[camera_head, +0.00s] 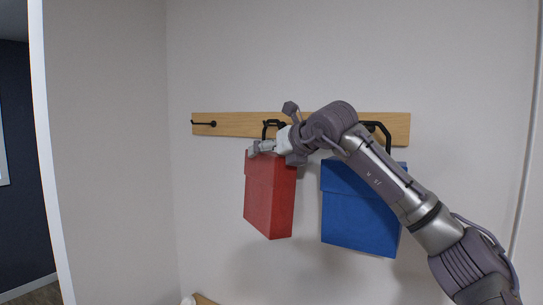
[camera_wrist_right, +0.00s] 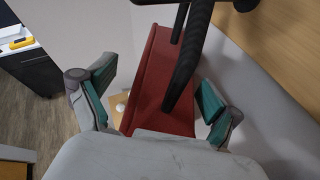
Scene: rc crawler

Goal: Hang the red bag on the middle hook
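The red bag (camera_head: 268,200) is upright in front of the wall, slightly tilted, its black handle (camera_head: 265,130) reaching up to the wooden rail at the middle hook (camera_head: 281,124). Whether the handle rests on that hook is not clear. My right gripper (camera_head: 257,148) is at the top of the red bag. In the right wrist view its teal-padded fingers (camera_wrist_right: 155,88) are spread apart, with the red bag (camera_wrist_right: 160,75) beyond and between them. The black handle (camera_wrist_right: 186,65) passes between the fingers, with no clear grip on it. My left gripper is not in view.
The wooden rail (camera_head: 240,123) has a free black hook (camera_head: 212,124) at its left end. A blue bag (camera_head: 358,215) hangs at the right by its black handle (camera_head: 387,135), partly behind my right arm. The wall left of the red bag is clear.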

